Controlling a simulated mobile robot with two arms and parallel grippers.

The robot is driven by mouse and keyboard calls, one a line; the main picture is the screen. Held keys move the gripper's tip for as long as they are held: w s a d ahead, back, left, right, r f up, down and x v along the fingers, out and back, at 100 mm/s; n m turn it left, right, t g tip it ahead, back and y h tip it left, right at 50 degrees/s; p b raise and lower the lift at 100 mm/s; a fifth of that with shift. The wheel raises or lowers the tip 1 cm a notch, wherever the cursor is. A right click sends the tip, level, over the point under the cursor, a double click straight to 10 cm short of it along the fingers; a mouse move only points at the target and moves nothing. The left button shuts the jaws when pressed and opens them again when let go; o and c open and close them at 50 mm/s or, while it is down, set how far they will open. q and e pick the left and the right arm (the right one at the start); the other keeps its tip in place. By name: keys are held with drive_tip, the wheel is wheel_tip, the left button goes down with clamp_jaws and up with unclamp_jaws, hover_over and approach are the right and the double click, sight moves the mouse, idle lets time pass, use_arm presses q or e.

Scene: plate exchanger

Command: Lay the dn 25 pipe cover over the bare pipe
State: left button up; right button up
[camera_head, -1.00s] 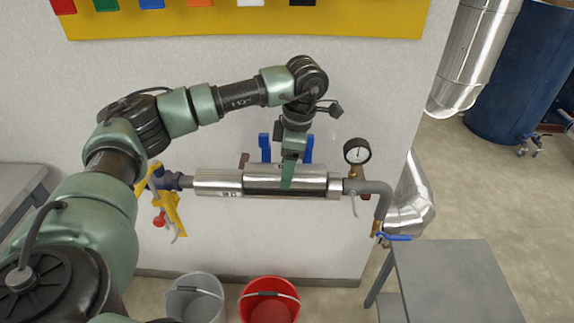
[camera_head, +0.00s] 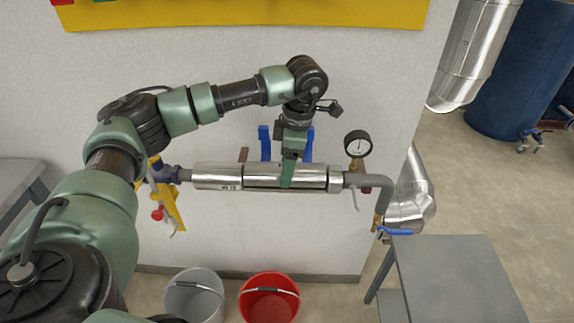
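The dn 25 pipe cover (camera_head: 265,176) is a shiny silver shell. It lies along the horizontal pipe, in the stretch between the silver cladding on the left (camera_head: 212,176), which bears a small printed label, and the short silver end piece on the right (camera_head: 335,181). No bare pipe shows in this stretch; the cover's underside and back are hidden. My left gripper (camera_head: 288,176) comes down from above, with a green finger across the cover's front. It appears shut on the cover; its other finger is hidden. My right gripper is not in view.
A pressure gauge (camera_head: 358,144) and a blue-handled valve (camera_head: 395,232) are at the pipe's right end. A yellow bracket with a red knob (camera_head: 158,213) is at the left. Grey (camera_head: 193,299) and red (camera_head: 269,299) buckets stand below. A grey table (camera_head: 455,280) is at right.

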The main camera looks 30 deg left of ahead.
use_arm(q)
drive_tip(key=shift+f, duration=0.3)
drive_tip(key=o, duration=1.3)
drive_tip(key=shift+o, duration=0.2)
drive_tip(key=r, duration=0.2)
drive_tip(key=r+b, duration=0.1)
drive_tip(key=r, duration=0.2)
drive_tip(key=d+r, duration=0.1)
drive_tip(key=r, duration=0.1)
drive_tip(key=shift+w+r+b, duration=0.3)
drive_tip(key=shift+r+b, duration=0.05)
drive_tip(key=shift+b, duration=0.05)
